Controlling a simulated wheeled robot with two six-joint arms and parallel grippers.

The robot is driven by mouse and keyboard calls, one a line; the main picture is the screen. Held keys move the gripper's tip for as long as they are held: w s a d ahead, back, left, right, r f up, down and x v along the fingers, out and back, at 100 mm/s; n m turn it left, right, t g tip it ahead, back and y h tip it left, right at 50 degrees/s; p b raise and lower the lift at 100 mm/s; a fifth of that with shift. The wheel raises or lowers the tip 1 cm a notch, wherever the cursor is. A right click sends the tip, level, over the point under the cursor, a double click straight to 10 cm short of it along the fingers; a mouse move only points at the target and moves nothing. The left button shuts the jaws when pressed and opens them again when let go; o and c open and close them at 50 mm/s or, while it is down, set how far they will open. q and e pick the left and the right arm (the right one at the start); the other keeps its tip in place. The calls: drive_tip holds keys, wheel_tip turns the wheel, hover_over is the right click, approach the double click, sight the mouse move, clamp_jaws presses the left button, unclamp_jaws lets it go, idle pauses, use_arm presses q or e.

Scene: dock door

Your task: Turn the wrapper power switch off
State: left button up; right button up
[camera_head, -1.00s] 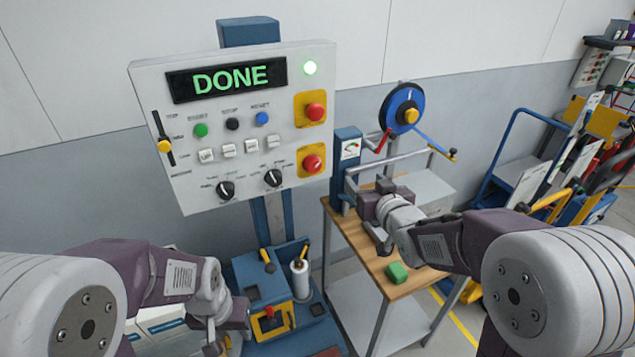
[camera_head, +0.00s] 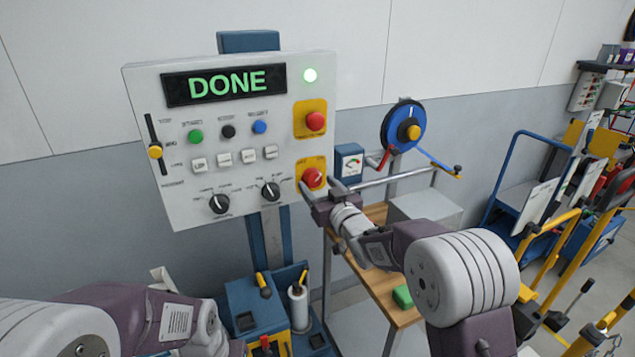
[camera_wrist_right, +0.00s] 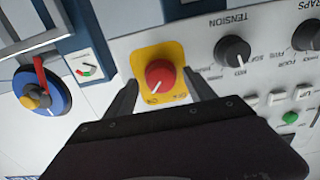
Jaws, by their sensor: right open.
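The grey control panel (camera_head: 150,95) stands at the left of centre in the head view, with a lit DONE display (camera_head: 228,84). The wrapper power switch is probably the lower red knob (camera_head: 313,178) on a yellow plate; in the right wrist view the red knob (camera_wrist_right: 160,76) has a white mark and small lettering under it. My right gripper (camera_head: 318,188) is open at this knob. In the right wrist view its fingers (camera_wrist_right: 160,90) stand on either side of the knob, with no clear contact. My left arm shows at the lower left; its fingertips are not visible.
A red button (camera_head: 315,121) on a yellow plate sits above the knob. Black dial knobs (camera_head: 219,204) are to its left. A blue reel (camera_head: 403,127) and a bench with a green block (camera_head: 402,297) are to the right. Carts stand farther right.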

drive_tip(key=shift+w+a, duration=0.15)
drive_tip(key=shift+w, duration=0.15)
drive_tip(key=shift+c, duration=0.3)
drive_tip(key=c, duration=1.3)
drive_tip(key=shift+f+n+b, duration=0.15)
drive_tip(key=shift+n+b, duration=0.25)
drive_tip(key=shift+b, duration=0.2)
drive_tip(key=n+b, duration=0.8)
drive_tip(key=b, duration=0.1)
drive_tip(key=shift+n, duration=0.3)
drive_tip(key=n+b, duration=0.3)
drive_tip(key=n, duration=0.1)
drive_tip(key=shift+r+n+b, duration=0.2)
drive_tip(key=shift+n+b, duration=1.05)
drive_tip(key=shift+n, duration=0.95)
